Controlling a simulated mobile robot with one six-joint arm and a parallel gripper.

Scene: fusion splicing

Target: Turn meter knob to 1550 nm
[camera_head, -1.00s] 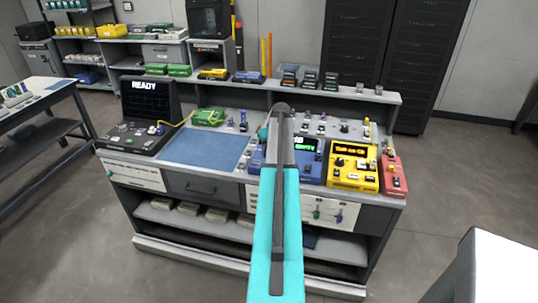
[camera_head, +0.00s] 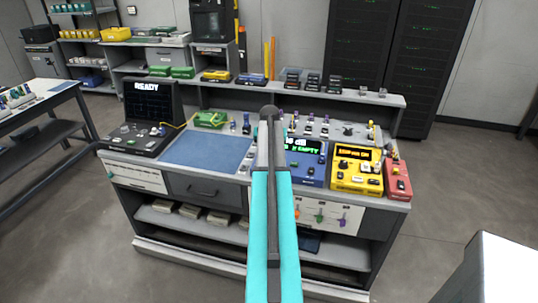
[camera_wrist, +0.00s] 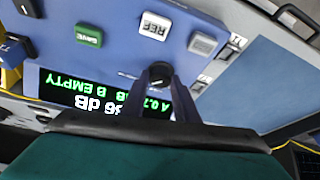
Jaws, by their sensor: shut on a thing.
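The blue meter (camera_head: 308,172) stands on the bench right of centre, partly behind my arm. Its green display (camera_head: 303,146) shows "dB" and "EMPTY" in the head view. In the wrist view the meter's display (camera_wrist: 105,98) is upside down and partly covered by my gripper. The black meter knob (camera_wrist: 157,50) is on the blue face near the display. My gripper (camera_wrist: 166,76) is shut on the knob, with its dark fingers at the knob's sides. The knob's setting cannot be read. In the head view my arm hides the gripper and knob.
A green SAVE button (camera_wrist: 89,33) and a grey REF button (camera_wrist: 155,25) sit close to the knob. The yellow device (camera_head: 355,170) and red device (camera_head: 397,180) stand to the right. A blue mat (camera_head: 207,152) lies left. A splicer with a READY screen (camera_head: 150,102) stands farther left.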

